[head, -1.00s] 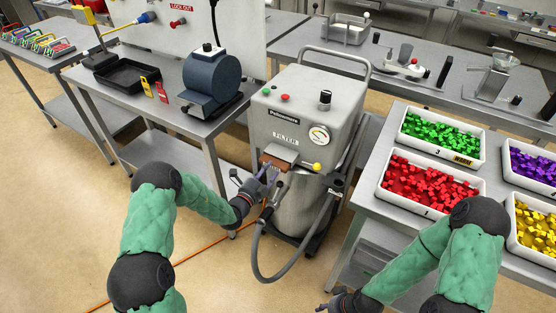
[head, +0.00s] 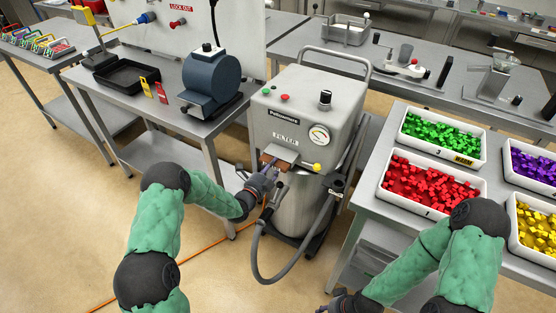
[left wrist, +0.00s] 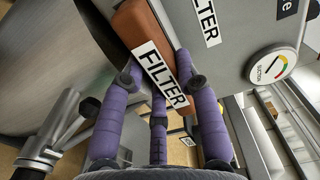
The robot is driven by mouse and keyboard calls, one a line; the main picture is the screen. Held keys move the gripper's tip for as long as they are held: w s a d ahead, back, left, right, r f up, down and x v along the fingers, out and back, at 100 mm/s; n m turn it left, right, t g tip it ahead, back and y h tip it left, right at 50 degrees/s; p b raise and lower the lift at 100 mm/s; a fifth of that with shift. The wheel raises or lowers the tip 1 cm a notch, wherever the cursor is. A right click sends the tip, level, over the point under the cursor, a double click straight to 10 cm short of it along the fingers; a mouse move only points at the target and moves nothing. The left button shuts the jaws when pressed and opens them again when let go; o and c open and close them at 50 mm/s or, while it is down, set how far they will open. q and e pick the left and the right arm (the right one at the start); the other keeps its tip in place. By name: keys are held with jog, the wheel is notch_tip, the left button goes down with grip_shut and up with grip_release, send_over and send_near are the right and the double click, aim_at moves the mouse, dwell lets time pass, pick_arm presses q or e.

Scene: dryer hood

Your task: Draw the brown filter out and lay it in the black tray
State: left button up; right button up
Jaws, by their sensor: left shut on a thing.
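The brown filter (head: 268,159) is a flat block at the front of the grey machine (head: 305,105), under its FILTER label. In the left wrist view the filter (left wrist: 138,25) carries a white FILTER sticker. My left gripper (head: 270,172) is shut on the filter, its purple fingers (left wrist: 157,72) along both sides of the block. How far the block sits inside the machine is hard to tell. The black tray (head: 112,85) lies empty on the left bench. My right gripper (head: 328,306) is low at the bottom edge, its fingers mostly cut off.
A blue motor-like drum (head: 211,82) and yellow and red tags (head: 150,86) stand by the tray. A grey hose (head: 262,255) loops below the machine. Bins of coloured pieces (head: 432,180) fill the right table. Open floor lies left of the machine.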

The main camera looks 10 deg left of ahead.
pick_arm(q)
jog(key=shift+w+a+r, duration=0.15)
jog(key=shift+r, duration=0.2)
grip_shut()
jog(key=shift+s+a+p, duration=0.2)
jog(key=shift+s+p, duration=0.1)
jog(key=shift+s, duration=0.1)
jog(key=shift+p+v, duration=1.1)
jog(key=shift+v, duration=1.15)
jog(key=shift+v, duration=0.75)
jog(key=shift+s+d+f+p, duration=0.1)
jog(key=shift+s+f+p, duration=0.1)
jog(key=shift+s+p, duration=0.15)
